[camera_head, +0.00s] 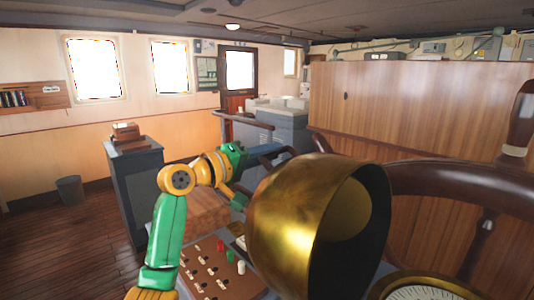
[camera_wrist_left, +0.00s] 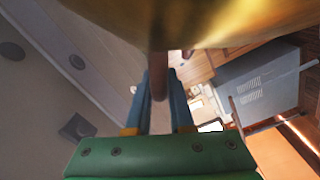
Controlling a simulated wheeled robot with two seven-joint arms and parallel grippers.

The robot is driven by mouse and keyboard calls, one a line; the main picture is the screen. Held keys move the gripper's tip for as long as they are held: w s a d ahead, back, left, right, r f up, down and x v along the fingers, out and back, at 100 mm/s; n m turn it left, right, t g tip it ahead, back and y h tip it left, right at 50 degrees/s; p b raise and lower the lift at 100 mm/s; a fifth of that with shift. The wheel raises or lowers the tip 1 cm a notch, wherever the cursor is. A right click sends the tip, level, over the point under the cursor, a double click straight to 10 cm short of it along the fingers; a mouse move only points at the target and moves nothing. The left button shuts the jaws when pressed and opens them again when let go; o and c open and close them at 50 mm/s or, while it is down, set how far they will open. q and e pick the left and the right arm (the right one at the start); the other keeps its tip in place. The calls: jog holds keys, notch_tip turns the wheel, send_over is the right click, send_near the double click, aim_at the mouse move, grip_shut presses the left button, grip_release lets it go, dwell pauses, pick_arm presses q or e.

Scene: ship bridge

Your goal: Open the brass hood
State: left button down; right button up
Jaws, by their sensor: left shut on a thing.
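The brass hood (camera_head: 297,215) is a large shiny dome in the middle front of the head view. Its round dark opening faces right, and a paler brass surface shows inside. In the left wrist view the brass surface (camera_wrist_left: 200,18) fills the top edge. My left gripper (camera_head: 262,166) is at the hood's far left side, partly hidden behind the dome. In the left wrist view its two blue fingers (camera_wrist_left: 163,78) are shut on a thin reddish-brown bar (camera_wrist_left: 159,84) close under the brass. How the bar joins the hood is hidden. My right gripper is not in view.
A wooden ship's wheel (camera_head: 455,180) stands close on the right, above a brass-rimmed dial (camera_head: 425,289). A panel with several switches (camera_head: 215,275) lies below my left arm. A grey cabinet (camera_head: 135,190) stands at the left.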

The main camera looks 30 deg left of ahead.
pick_arm(q)
jog(key=c, duration=0.8)
grip_release()
jog(key=shift+d, duration=0.15)
jog(key=shift+c, duration=0.2)
jog(key=shift+o, duration=0.2)
jog(key=shift+d, duration=0.1)
jog(key=s+b, duration=0.2)
jog(key=a, duration=0.1)
jog(key=shift+s+f+b, duration=0.4)
jog(key=v, duration=0.2)
jog(key=r+b+v, duration=0.1)
jog(key=v, duration=0.1)
jog(key=shift+s, duration=0.15)
jog(key=shift+f, duration=0.1)
